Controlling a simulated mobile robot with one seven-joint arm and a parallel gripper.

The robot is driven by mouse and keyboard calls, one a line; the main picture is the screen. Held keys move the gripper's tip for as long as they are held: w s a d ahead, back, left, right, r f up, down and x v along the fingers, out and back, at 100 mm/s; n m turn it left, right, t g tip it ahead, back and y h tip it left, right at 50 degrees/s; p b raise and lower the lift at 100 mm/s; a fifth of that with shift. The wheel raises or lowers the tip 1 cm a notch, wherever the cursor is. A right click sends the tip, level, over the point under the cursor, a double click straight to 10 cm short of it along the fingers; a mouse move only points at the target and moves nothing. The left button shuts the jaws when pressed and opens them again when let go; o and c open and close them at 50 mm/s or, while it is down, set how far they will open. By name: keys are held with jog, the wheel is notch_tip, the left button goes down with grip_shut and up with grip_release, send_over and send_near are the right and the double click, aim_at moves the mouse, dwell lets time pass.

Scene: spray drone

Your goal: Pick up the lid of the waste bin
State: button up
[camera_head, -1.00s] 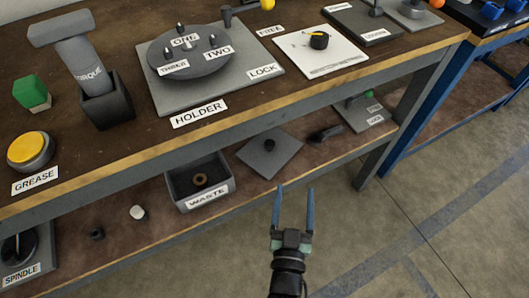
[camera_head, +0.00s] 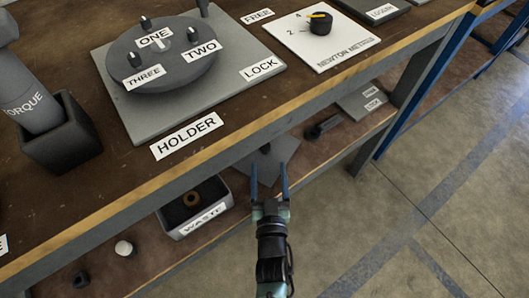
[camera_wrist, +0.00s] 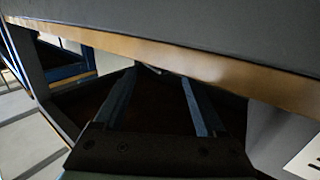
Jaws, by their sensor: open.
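The waste bin (camera_head: 218,212) is a grey open box labelled WASTE on the lower shelf, with a brass-coloured ring (camera_head: 192,198) inside. Its likely lid, a flat grey square plate (camera_head: 283,148) with a dark knob (camera_head: 265,148), lies on the shelf to the bin's right. My gripper (camera_head: 269,168) is open and empty, its two blue fingers overlapping the plate in the head view. Contact cannot be told. In the wrist view, my open fingers (camera_wrist: 156,78) point under the bench edge. A grey wall with a white label, probably the bin, shows at the right; the lid is not clear there.
The upper bench's front edge (camera_head: 300,112) overhangs the lower shelf (camera_head: 150,255) close above my gripper. A table leg (camera_head: 372,155) stands to the right. A white-topped cylinder (camera_head: 124,248) and dark parts lie on the shelf. The floor at right is clear.

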aim_at(265, 151)
jog(key=w, duration=0.1)
jog(key=w+b, duration=0.1)
jog(key=w, duration=0.1)
jog(key=w+a+b, duration=0.1)
jog(key=w, duration=0.1)
jog(key=shift+w+r, duration=0.15)
jog(key=shift+r, duration=0.05)
grip_shut()
